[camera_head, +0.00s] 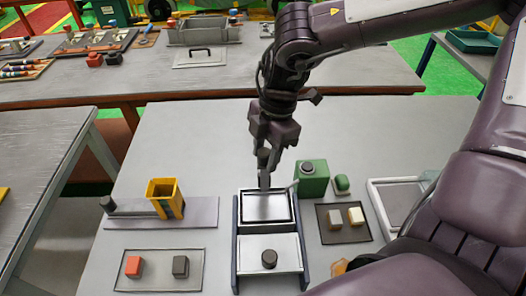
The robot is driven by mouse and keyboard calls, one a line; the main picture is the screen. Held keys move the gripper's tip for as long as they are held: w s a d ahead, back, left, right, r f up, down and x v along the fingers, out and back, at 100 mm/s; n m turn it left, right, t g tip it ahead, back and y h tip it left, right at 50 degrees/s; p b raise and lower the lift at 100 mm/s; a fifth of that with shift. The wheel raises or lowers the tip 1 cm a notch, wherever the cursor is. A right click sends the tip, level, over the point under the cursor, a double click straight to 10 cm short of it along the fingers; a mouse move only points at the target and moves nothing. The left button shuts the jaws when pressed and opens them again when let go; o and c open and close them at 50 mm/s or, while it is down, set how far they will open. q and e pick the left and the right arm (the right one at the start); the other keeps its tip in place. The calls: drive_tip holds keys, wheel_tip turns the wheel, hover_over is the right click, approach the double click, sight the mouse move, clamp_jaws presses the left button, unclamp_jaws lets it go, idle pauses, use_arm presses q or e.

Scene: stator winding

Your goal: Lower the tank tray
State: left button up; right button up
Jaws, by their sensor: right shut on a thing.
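The tank tray (284,222) is a silvery rectangular tray with a dark rim, at the rear of a dark-sided stand (235,250) on the near table. My right gripper (264,178) comes down from above and is shut on the tray's upright handle over its far part. The exact contact is partly hidden by the fingers. I cannot tell whether the tray touches what is below it. In front of it, a light plate (287,246) with a dark round knob (269,258) lies between the stand's sides. My left gripper is not in view.
A green box (313,180) stands close right of the tray. A dark mat (340,235) with two small blocks and a white frame (378,210) lie further right. A yellow holder (164,190) and a grey plate (190,262) with two blocks are left.

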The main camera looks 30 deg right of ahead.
sight(265, 167)
drive_tip(key=shift+f, duration=0.1)
drive_tip(key=shift+f+b, duration=2.5)
drive_tip(key=shift+b, duration=0.05)
drive_tip(key=o, duration=0.5)
drive_tip(key=shift+w+r, duration=0.15)
drive_tip(key=shift+c, duration=0.2)
drive_tip(key=shift+r+p, duration=2)
drive_tip(key=shift+r, duration=1.05)
drive_tip(key=shift+f, duration=0.1)
